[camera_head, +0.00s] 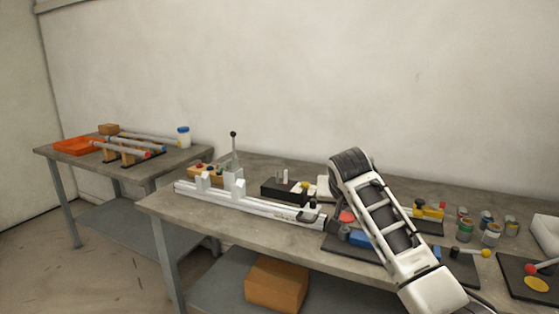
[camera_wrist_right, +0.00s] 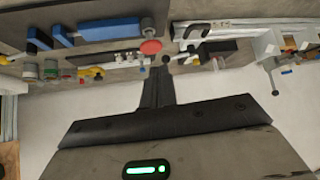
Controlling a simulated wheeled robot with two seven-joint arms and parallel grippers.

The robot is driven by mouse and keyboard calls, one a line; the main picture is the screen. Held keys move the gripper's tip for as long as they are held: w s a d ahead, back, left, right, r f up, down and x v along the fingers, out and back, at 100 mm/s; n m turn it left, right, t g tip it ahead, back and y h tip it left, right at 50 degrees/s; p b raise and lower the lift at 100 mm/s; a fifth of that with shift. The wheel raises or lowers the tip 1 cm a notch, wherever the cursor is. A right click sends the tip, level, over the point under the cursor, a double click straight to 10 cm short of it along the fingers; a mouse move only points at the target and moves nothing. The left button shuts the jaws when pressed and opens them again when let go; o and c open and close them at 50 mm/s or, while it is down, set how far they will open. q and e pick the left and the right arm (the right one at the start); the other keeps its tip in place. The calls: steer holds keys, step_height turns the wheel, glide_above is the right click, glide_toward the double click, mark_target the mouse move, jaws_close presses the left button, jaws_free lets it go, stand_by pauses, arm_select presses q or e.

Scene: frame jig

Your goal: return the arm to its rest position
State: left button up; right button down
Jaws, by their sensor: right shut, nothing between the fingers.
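My right arm (camera_head: 395,235) rises from the lower right of the head view, in front of the long bench, and bends at a dark joint near the picture's middle. Its gripper cannot be made out there. In the right wrist view my right gripper (camera_wrist_right: 158,82) shows as a dark body with its narrow fingers together and nothing between them. The fingers stand out against the pale wall, and I cannot tell how far they are from the bench items. My left gripper and left arm are not in view.
The bench (camera_head: 265,170) carries a white rail jig (camera_head: 250,207) with an upright black-knobbed lever, a dark block (camera_head: 280,188), a blue tool (camera_head: 360,238) partly behind my arm and several cans (camera_head: 465,229). A side table (camera_head: 60,155) holds an orange tray (camera_head: 76,146). A cardboard box (camera_head: 276,285) sits below.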

steer(key=s+f+n+y, duration=0.1)
steer(key=s+f, duration=0.4)
steer(key=f, duration=0.3)
steer(key=s+a+f+n+y, duration=0.1)
steer(key=s+f, duration=0.4)
steer(key=f, duration=0.3)
steer(key=s+f+n+y, duration=0.1)
steer(key=s+f, duration=0.4)
steer(key=f, duration=0.3)
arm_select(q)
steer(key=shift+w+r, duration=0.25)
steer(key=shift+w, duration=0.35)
arm_select(e)
steer(key=s+f+n+t+y, duration=0.1)
steer(key=s+f+t, duration=0.1)
steer(key=s, duration=2.1)
steer(key=shift+d+f+n+y, duration=0.3)
steer(key=shift+d+f+n, duration=0.15)
steer(key=shift+f, duration=0.2)
